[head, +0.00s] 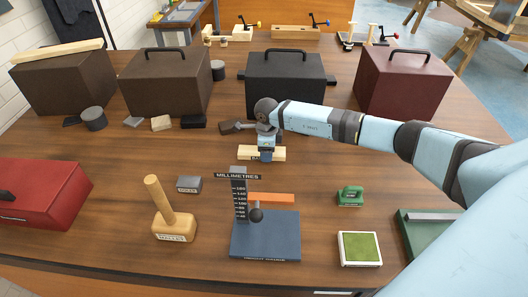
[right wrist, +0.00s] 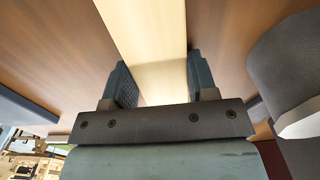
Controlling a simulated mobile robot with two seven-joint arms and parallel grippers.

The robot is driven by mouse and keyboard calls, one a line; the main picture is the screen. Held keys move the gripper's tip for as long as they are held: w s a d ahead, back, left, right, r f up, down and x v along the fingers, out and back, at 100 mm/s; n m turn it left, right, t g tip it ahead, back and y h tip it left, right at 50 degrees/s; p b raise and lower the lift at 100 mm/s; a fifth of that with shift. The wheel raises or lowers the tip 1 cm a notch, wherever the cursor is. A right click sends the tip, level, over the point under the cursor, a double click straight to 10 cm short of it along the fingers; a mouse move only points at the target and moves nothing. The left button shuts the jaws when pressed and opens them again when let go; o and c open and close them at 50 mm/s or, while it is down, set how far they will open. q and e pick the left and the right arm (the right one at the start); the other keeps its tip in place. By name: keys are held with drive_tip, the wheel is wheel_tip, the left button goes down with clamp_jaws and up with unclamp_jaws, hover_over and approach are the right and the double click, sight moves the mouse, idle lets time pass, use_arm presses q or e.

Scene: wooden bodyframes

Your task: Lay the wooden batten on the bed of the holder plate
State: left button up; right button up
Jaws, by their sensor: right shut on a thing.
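The pale wooden batten (head: 247,153) is in the middle of the table, with a partly hidden label on its near face. My right gripper (head: 264,148) points down and is shut on it around its middle. In the right wrist view the batten (right wrist: 150,45) passes between the two fingers (right wrist: 158,85). I cannot tell whether it touches the table. No thing is plainly marked as the holder plate. My left gripper is not in view.
A height gauge (head: 265,235), a wooden mallet (head: 172,225), a green pad (head: 360,248) and a small green block (head: 350,195) stand in front. Several dark cases, such as the black one (head: 285,82), line the back. A red case (head: 40,190) is at left.

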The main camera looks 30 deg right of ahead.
wheel_tip(320, 180, up, 20)
drive_tip(key=b, duration=0.2)
drive_tip(key=shift+b, duration=0.35)
